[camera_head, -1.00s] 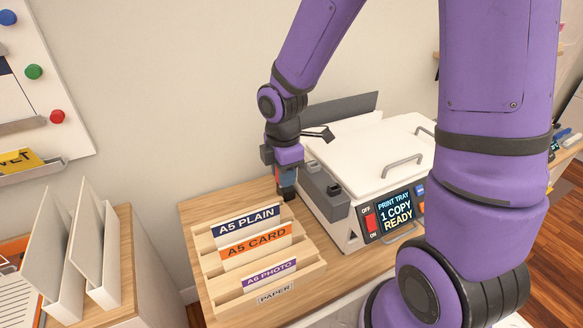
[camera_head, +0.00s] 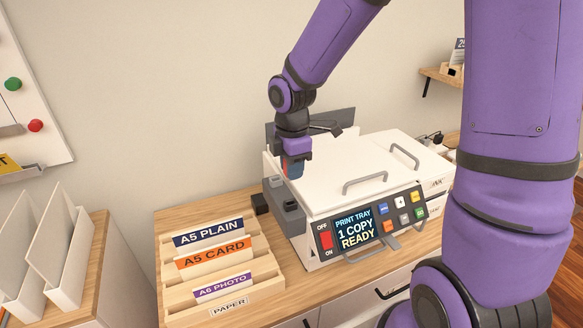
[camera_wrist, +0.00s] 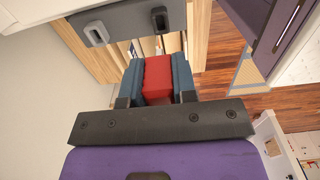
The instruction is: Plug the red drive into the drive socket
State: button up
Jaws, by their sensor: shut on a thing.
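My gripper (camera_head: 292,170) is shut on the red drive (camera_wrist: 158,77), which sits between two blue finger pads in the wrist view. In the head view the drive is mostly hidden by the fingers. A grey block (camera_head: 286,212) is fixed along the left side of the white printer. My gripper is above and behind this block, near the printer's back left corner. In the wrist view a grey block (camera_wrist: 125,22) with two slot-like openings lies ahead of the drive, apart from it. I cannot tell which opening is the drive socket.
The white printer (camera_head: 335,178) has lid handles and a lit control panel. A wooden paper rack (camera_head: 262,268) is at the front left. Bare desk (camera_head: 180,218) shows behind the rack.

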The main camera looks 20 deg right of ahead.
jog(key=shift+f, duration=0.1)
jog(key=shift+f, duration=2.85)
jog(key=shift+f, duration=1.3)
jog(key=o, duration=1)
notch_tip(320, 180, up, 11)
jog(key=shift+f, duration=0.1)
